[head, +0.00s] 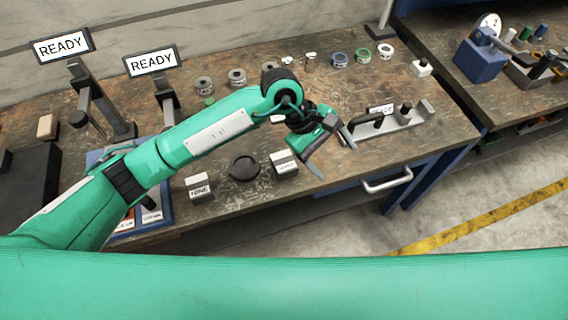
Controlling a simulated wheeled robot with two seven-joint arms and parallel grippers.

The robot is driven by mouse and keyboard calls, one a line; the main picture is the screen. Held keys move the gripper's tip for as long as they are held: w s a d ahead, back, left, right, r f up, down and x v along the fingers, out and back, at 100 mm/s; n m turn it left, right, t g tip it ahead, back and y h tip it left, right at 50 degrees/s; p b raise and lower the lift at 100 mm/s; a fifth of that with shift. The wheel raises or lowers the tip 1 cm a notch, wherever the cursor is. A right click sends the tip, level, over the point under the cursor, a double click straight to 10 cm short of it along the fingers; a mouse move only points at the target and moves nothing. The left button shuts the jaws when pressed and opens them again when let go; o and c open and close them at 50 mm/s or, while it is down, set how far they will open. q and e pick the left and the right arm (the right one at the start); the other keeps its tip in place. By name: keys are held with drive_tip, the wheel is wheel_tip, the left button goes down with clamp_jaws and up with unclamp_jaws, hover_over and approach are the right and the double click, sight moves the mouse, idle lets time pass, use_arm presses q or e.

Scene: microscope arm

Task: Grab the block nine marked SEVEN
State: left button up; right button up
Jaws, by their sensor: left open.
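A grey block (199,187) with a white label reading NINE stands near the table's front edge, left of centre. A second grey block (284,162) with a white label stands to its right; its word is too small to read surely. I cannot make out SEVEN on any block. My left gripper (335,158) is open and empty, its fingers pointing down at the right of the second block, apart from it. My left arm crosses from the lower left and hides part of the table. My right gripper is not in view.
A dark round disc (244,168) lies between the two blocks. A metal fixture with a dark handle (395,122) stands right of the gripper. Two READY signs (150,62) stand at the back left. Several rings (362,55) and small parts line the back. The table's (440,148) right front is bare.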

sight(284, 160)
use_arm(q)
drive_tip(key=w+a+f+m+t+y, duration=0.2)
drive_tip(key=w+a+t+y, duration=0.1)
drive_tip(key=w+a+y, duration=0.55)
drive_tip(key=shift+h, duration=0.75)
drive_tip(key=f+p, duration=0.1)
drive_tip(key=f, duration=0.1)
drive_tip(key=a+f, duration=0.1)
drive_tip(key=f, duration=0.2)
drive_tip(key=s+f+p, duration=0.1)
drive_tip(key=f, duration=0.2)
drive_tip(key=shift+a+f+p, duration=0.15)
drive_tip(key=shift+a+p, duration=0.15)
drive_tip(key=shift+a+f+p, duration=0.1)
drive_tip(key=shift+f+p, duration=0.45)
wheel_tip(284, 160, down, 3)
drive_tip(key=shift+a+f+p, duration=0.1)
drive_tip(key=shift+p, duration=0.7)
drive_tip(key=shift+f, duration=0.5)
clamp_jaws()
drive_tip(key=shift+w+r, duration=0.15)
